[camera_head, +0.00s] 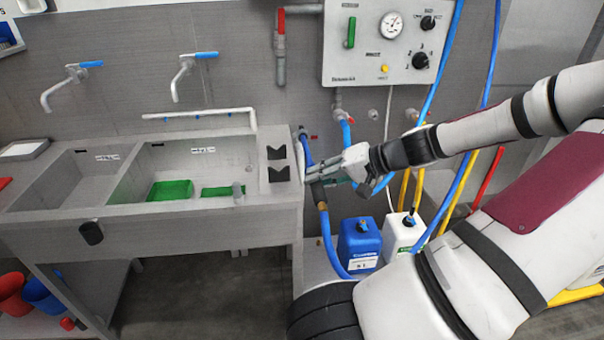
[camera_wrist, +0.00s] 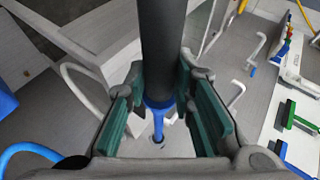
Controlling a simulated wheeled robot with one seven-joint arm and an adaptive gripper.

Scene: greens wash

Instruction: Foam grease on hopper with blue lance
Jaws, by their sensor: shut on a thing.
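My gripper (camera_head: 332,182) is at the right end of the sink, shut on a dark tube-shaped lance with a blue collar and blue hose. In the wrist view the lance's dark tube (camera_wrist: 162,45) passes between the green finger pads of my gripper (camera_wrist: 160,105), with the blue collar (camera_wrist: 158,104) just below. In the head view only a short dark part of the lance (camera_head: 319,192) shows at the fingertips, and its blue hose (camera_head: 328,245) hangs down toward the floor. I cannot make out the hopper or any grease in either view.
The sink (camera_head: 150,219) has two basins, with green trays (camera_head: 171,190) in the right one. Black notched holders (camera_head: 279,173) stand on its right ledge. A blue canister (camera_head: 359,241) and a white canister (camera_head: 402,236) stand below my arm. A control panel (camera_head: 345,60) and hoses are behind.

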